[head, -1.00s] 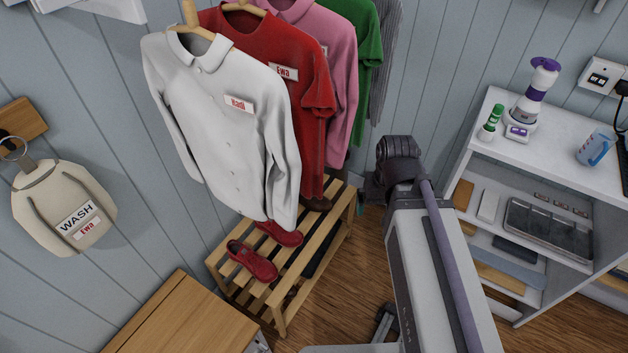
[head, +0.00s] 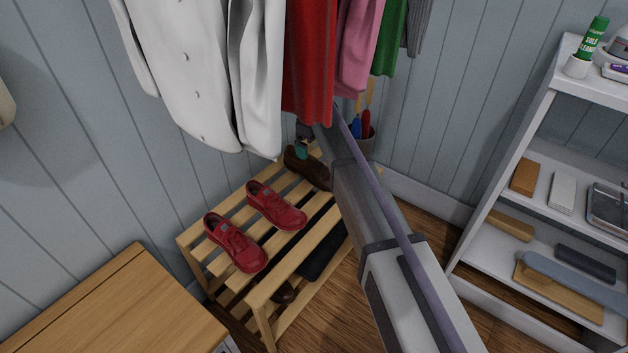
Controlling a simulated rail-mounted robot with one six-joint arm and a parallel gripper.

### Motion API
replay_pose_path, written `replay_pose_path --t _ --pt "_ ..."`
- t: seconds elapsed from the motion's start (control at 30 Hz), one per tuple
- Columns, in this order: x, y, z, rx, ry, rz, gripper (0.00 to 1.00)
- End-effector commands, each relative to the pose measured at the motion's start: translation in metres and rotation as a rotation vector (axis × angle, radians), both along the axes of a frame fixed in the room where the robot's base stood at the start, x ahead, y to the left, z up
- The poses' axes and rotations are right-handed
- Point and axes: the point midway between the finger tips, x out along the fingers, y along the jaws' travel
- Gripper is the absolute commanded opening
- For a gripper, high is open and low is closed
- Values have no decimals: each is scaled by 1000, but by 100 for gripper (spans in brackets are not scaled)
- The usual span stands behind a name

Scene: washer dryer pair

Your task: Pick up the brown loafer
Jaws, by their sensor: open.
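A dark brown loafer (head: 308,168) lies on the top slats of the wooden shoe rack (head: 262,300), at its far end, behind the red shoes. My arm reaches over the rack's right side. My gripper (head: 303,143), with a teal part showing, is small and partly hidden at the far end of the rack, just above or beside the top loafer. It is open; I cannot tell whether it touches the loafer.
A pair of red shoes (head: 254,225) sits on the rack's near top slats. White (head: 200,70), red (head: 308,70), pink and green shirts hang above. A white shelf unit (head: 500,190) stands right; a wooden cabinet top (head: 120,310) is front left. Tools stand in a pot (head: 362,147) behind the rack.

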Motion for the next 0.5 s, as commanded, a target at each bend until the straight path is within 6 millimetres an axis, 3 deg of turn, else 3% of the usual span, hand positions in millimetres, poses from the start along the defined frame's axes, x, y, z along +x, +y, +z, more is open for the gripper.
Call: replay_pose_path --t 0.13,0.37,0.5 --pt "-2 -2 -10 0 0 -1 100" --pt "-2 -2 -56 0 0 -4 100" --pt "-2 -3 -57 0 0 -4 100"
